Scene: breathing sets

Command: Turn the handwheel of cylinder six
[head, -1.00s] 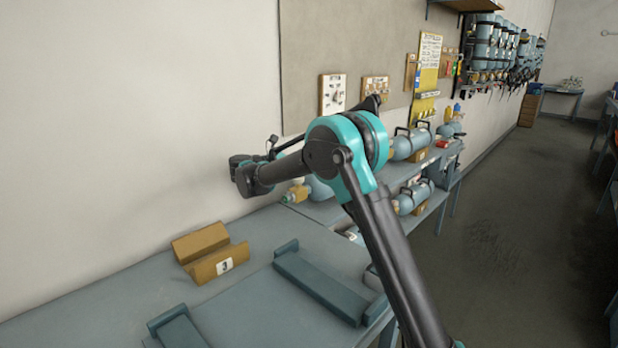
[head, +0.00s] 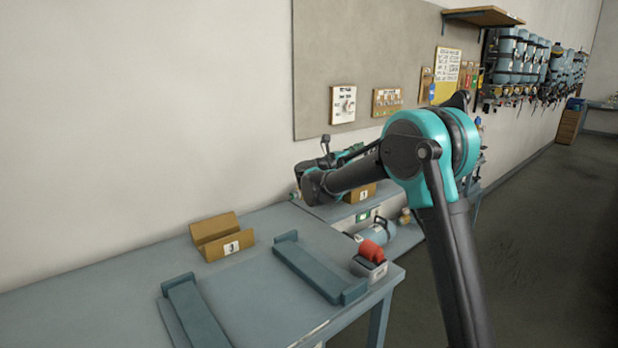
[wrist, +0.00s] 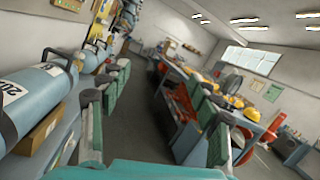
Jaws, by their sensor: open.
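No cylinder can be read as number six, and no handwheel is clear. A blue-grey cylinder (wrist: 35,92) with a black carrying handle and a partly cut label lies at the left edge of the wrist view. In the head view another blue-grey cylinder (head: 378,232) lies on the lower shelf of the bench beyond the near table. My gripper (wrist: 158,95) is open and empty, its green-padded fingers wide apart. The cylinder is left of the fingers. In the head view my arm hides part of the far bench.
The near table (head: 110,290) holds a brown cradle marked 3 (head: 222,240), two grey-blue rails and a small box with red items (head: 370,258). A pinboard (head: 385,50) hangs on the wall. Several cylinders hang on a far rack (head: 530,65). Floor (head: 560,230) is open at right.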

